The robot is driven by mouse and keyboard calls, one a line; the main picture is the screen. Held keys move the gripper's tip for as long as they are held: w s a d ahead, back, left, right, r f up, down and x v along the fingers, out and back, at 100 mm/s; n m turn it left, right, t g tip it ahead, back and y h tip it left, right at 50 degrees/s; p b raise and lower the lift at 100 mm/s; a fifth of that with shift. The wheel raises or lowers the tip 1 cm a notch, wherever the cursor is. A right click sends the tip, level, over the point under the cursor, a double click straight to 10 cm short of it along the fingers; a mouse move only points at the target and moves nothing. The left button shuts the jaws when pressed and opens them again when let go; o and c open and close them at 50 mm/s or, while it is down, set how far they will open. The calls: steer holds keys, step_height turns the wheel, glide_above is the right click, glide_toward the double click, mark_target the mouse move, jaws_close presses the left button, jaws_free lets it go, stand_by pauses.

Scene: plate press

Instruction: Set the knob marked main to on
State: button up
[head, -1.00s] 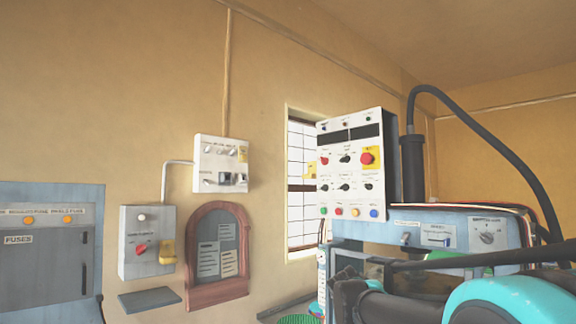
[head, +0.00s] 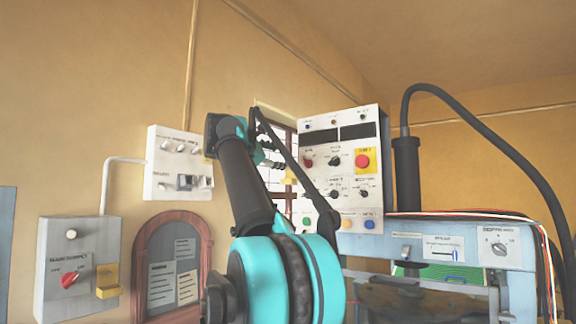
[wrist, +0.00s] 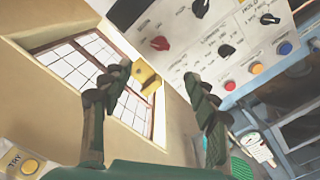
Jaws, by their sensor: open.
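A grey box (head: 50,285) on the wall at the lower left of the head view has a label that seems to read main supply. Its red knob (head: 69,280) sits tilted; which mark it points to is too small to tell. A white control panel (head: 340,125) at the centre right carries another red knob (head: 308,162), which also shows in the wrist view (wrist: 160,43); its label is unreadable. My gripper (wrist: 158,78) is open and empty, with the window and panel beyond its fingers. In the head view it is up near the window, apart from the grey box.
A white switch box (head: 179,165) is on the wall above the grey box, and a wooden-framed notice board (head: 137,262) is to its right. A yellow bracket (head: 108,281) is beside the grey box's knob. The press (head: 520,265) fills the lower right, with a black hose (head: 480,128) above.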

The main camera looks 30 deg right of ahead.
mark_target(306, 163)
steer(key=x, duration=1.7)
steer(key=shift+d, duration=0.15)
steer(key=c, duration=1.1)
